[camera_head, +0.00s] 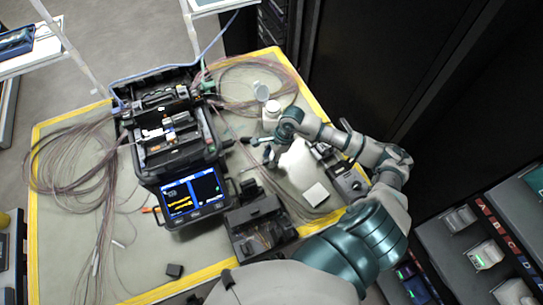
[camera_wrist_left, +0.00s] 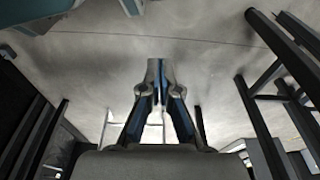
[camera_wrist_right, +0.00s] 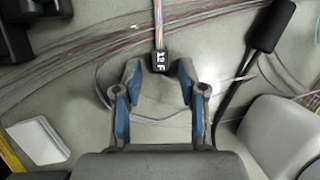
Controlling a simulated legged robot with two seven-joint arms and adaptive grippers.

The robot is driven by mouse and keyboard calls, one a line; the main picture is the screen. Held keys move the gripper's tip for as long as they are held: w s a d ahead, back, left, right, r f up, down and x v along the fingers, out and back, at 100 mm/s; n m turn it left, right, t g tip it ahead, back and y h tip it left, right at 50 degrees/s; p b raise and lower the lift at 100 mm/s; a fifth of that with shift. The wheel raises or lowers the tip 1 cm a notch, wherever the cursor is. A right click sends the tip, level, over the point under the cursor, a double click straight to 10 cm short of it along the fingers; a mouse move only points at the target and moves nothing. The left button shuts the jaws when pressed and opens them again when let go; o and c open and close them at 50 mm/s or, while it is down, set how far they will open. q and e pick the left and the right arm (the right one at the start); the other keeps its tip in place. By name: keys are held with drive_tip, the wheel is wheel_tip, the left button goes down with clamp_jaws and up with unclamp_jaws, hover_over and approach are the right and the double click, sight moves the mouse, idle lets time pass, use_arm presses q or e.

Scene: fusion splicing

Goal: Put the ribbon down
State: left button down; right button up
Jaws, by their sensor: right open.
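The ribbon (camera_wrist_right: 158,20) is a thin multicoloured strip. It ends at a black block (camera_wrist_right: 161,61) marked 12 F, which shows in the right wrist view between the fingertips of my right gripper (camera_wrist_right: 159,72). That gripper is open, with a gap beside the block. In the head view my right gripper (camera_head: 263,150) is over the mat, right of the splicer (camera_head: 172,140); the ribbon there is too fine to make out clearly. My left gripper (camera_wrist_left: 159,78) shows only in the left wrist view, shut and empty above grey floor.
The splicer's lit screen (camera_head: 192,195) faces the front. A black tool box (camera_head: 260,228) is in front of the gripper. A white bottle (camera_head: 271,112) stands behind it and a white square (camera_head: 316,194) lies to the right. Loose fibres (camera_head: 75,160) spread at left.

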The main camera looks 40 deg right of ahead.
drive_tip(key=v, duration=0.2)
drive_tip(key=shift+r, duration=0.3)
use_arm(q)
drive_tip(key=shift+s+a+f, duration=0.25)
drive_tip(key=shift+s+f, duration=0.15)
drive_tip(key=shift+f, duration=0.3)
use_arm(e)
drive_tip(key=v, duration=0.9)
drive_tip(key=shift+r, duration=0.3)
use_arm(q)
drive_tip(key=shift+d, duration=0.1)
use_arm(e)
drive_tip(key=shift+s+d, duration=0.1)
drive_tip(key=shift+d, duration=0.15)
